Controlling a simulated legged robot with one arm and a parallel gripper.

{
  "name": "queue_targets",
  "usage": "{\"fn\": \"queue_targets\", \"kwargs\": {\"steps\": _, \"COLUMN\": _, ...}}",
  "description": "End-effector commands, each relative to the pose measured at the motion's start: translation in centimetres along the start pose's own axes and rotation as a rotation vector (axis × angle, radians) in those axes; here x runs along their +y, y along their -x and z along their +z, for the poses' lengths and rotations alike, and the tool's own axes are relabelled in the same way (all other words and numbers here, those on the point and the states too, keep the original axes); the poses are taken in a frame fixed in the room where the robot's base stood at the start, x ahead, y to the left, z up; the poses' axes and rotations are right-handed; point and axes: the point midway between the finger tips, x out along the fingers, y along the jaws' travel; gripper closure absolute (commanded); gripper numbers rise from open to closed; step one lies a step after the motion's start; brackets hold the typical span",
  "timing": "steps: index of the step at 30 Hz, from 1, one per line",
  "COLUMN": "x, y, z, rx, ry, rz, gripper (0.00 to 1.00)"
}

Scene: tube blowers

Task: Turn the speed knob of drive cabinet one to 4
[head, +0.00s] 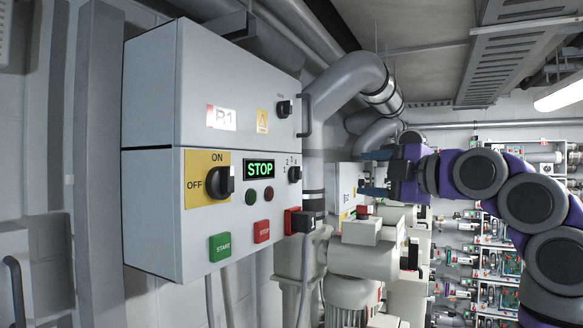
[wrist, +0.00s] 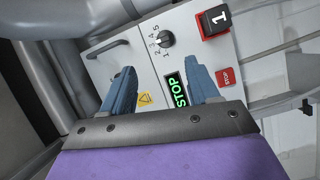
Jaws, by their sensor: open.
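The grey drive cabinet (head: 150,200) hangs on the wall at left in the head view, with a lit STOP display (head: 259,170). Its speed knob (head: 295,174) is a small black dial with numbers, right of the display. In the wrist view a black knob (wrist: 166,39) has the numbers 1 to 5 around it; I cannot clearly read its pointer. A block marked 1 (wrist: 214,19) is beside it. My gripper (head: 364,174) is open and empty, right of the cabinet, fingers pointing left. In the wrist view its fingertips (wrist: 161,71) stop short of the knob, apart from it.
The cabinet also carries an ON/OFF switch (head: 220,182), a green START button (head: 220,246) and a red STOP button (head: 262,232). A door handle (head: 304,115) sticks out above the knob. Large pipes (head: 345,85) and a blower (head: 355,265) stand beyond.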

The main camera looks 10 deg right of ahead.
Motion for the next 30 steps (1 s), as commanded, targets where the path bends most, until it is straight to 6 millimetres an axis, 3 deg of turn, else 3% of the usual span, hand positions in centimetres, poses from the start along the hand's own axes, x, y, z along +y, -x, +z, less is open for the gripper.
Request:
{"fn": "queue_targets", "kwargs": {"steps": 6, "x": -0.5, "y": 1.6, "z": -0.9, "rx": 0.019, "ry": 0.174, "rz": 0.015, "gripper": 0.40}}
{"fn": "queue_targets", "kwargs": {"steps": 11, "x": -0.6, "y": 1.3, "z": -1.2, "rx": 0.025, "ry": 0.203, "rz": 0.017, "gripper": 0.40}}
{"fn": "queue_targets", "kwargs": {"steps": 14, "x": -0.6, "y": 0.1, "z": -1.2, "rx": 0.025, "ry": 0.199, "rz": 0.017, "gripper": 0.40}}
{"fn": "queue_targets", "kwargs": {"steps": 30, "x": -0.5, "y": -9.9, "z": -1.6, "rx": 0.024, "ry": 0.196, "rz": 0.013, "gripper": 0.40}}
